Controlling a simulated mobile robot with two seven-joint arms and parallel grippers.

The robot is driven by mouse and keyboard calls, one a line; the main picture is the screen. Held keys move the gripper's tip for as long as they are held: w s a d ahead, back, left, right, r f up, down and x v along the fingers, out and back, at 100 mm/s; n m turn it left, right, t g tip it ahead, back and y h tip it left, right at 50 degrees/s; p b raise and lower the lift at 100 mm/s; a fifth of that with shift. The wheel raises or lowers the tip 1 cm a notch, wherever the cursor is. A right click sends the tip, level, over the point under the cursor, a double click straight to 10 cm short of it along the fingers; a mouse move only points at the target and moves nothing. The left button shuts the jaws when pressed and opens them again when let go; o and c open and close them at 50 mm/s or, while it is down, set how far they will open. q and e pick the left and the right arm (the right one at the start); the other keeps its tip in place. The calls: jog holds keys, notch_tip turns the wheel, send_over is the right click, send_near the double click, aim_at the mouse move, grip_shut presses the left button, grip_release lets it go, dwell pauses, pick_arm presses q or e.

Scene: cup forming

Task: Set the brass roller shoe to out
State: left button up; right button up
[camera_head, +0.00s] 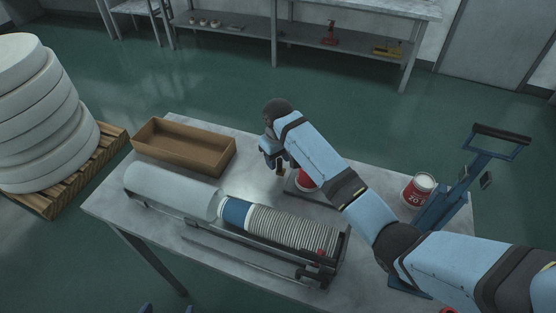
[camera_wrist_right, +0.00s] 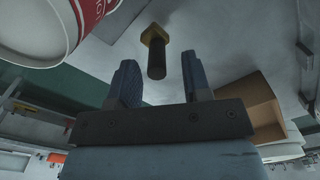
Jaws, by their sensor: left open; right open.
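The brass roller shoe (camera_wrist_right: 154,34), a brass-coloured block with a dark round grip, shows in the right wrist view just beyond my fingers. In the head view a small brass-coloured part (camera_head: 281,170) shows just below my right gripper (camera_head: 273,160). My right gripper (camera_wrist_right: 161,85) is open and empty, with the dark grip ahead of and between its two fingers, apart from them. The shoe's base is partly hidden by my arm in the head view. My left gripper (camera_head: 158,308) shows only as two blue fingertips at the bottom edge, apart and empty.
A red and white cup (camera_head: 304,181) stands close beside the shoe; it is large in the wrist view (camera_wrist_right: 50,25). An open brown box (camera_head: 185,148), a cup stack (camera_head: 290,232) in a rack and a red tub (camera_head: 418,190) are on the table. A blue press stands right.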

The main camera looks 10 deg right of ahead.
notch_tip(320, 180, up, 8)
jog(key=shift+w+a+f+b, duration=0.1)
jog(key=shift+f+b, duration=0.15)
jog(key=shift+b, duration=0.3)
notch_tip(320, 180, up, 5)
jog(key=p, duration=0.2)
jog(key=shift+r+p, duration=0.15)
jog(key=shift+p, duration=0.2)
